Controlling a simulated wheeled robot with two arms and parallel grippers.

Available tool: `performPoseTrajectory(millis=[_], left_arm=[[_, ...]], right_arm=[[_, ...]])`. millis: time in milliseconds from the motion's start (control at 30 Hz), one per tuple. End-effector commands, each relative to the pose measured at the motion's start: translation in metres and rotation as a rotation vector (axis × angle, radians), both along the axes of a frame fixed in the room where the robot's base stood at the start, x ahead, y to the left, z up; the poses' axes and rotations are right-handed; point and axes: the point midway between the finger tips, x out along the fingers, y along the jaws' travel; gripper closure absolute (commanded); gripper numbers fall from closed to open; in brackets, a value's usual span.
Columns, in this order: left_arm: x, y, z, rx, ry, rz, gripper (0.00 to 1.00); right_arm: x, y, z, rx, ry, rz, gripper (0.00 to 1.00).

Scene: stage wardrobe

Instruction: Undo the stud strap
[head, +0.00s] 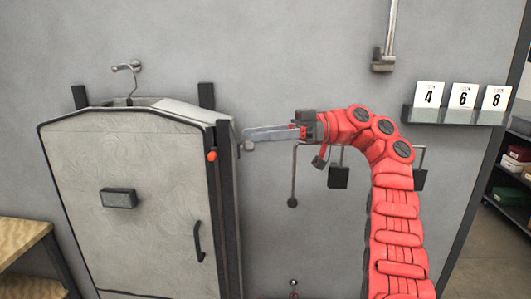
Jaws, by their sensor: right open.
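A grey, padded case (150,180) like a garment bag hangs by a hook (130,80) on the wall. A dark vertical band (226,195) runs down its right side. A small orange-red knob (212,155) sits near the top of that side; I cannot tell whether it is the stud of the strap. No separate strap end shows clearly. My right gripper (248,141) reaches in from the right, its long grey fingers pointing left. It is open, and its tips are just right of the dark band, near the knob's height. I cannot tell whether they touch anything. My left gripper is out of view.
A black handle (199,242) and a dark box (119,198) are on the case front. Dark blocks (338,177) hang on the wall behind my right arm. A ledge (452,116) with cards 4, 6, 8 is at right. A wooden table (20,240) stands at left.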

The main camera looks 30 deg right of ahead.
Motion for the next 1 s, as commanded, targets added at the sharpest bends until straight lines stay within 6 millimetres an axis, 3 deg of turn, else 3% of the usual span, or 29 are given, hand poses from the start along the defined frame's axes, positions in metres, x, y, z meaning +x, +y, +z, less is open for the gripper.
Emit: performPoseTrajectory(millis=[133, 467, 1000], left_arm=[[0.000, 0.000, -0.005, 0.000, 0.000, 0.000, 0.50], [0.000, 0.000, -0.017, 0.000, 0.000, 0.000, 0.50], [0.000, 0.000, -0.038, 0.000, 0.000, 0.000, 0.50]], right_arm=[[-0.001, 0.001, 0.014, -0.002, -0.002, 0.001, 0.43], [-0.028, 0.013, 0.012, -0.004, -0.004, 0.001, 0.43], [-0.119, 0.053, 0.022, -0.004, -0.002, -0.001, 0.43]])
